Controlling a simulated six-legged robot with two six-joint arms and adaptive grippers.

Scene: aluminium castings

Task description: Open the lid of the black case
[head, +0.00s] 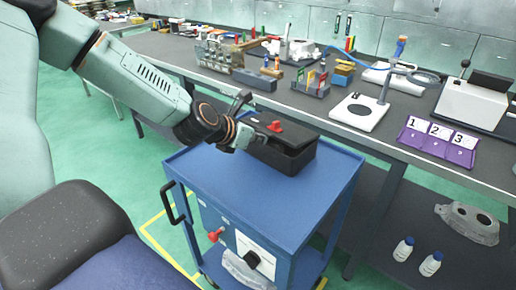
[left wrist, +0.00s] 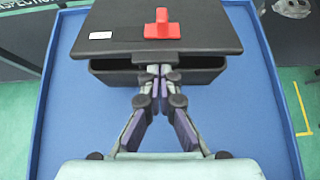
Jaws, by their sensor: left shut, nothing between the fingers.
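The black case (head: 291,158) stands on the blue cart top. Its lid (head: 284,132) carries a red latch (head: 275,126). In the left wrist view the lid (left wrist: 110,30) has a white label and the red latch (left wrist: 162,25). The lid's near edge sits above the rim of the case body (left wrist: 205,76), with a dark gap between them, so the lid looks partly raised. My left gripper (left wrist: 156,70) is shut and empty, with its fingertips at the lid's near edge; whether they touch it is unclear. In the head view the left gripper (head: 246,138) is at the case's left side.
The blue cart (head: 320,190) has a raised rim and free room around the case. Behind it a long grey workbench (head: 345,122) bears tool racks, a white stand (head: 358,113) and a purple numbered holder (head: 437,146). Two white bottles (head: 403,249) and a casting (head: 467,222) lie lower right.

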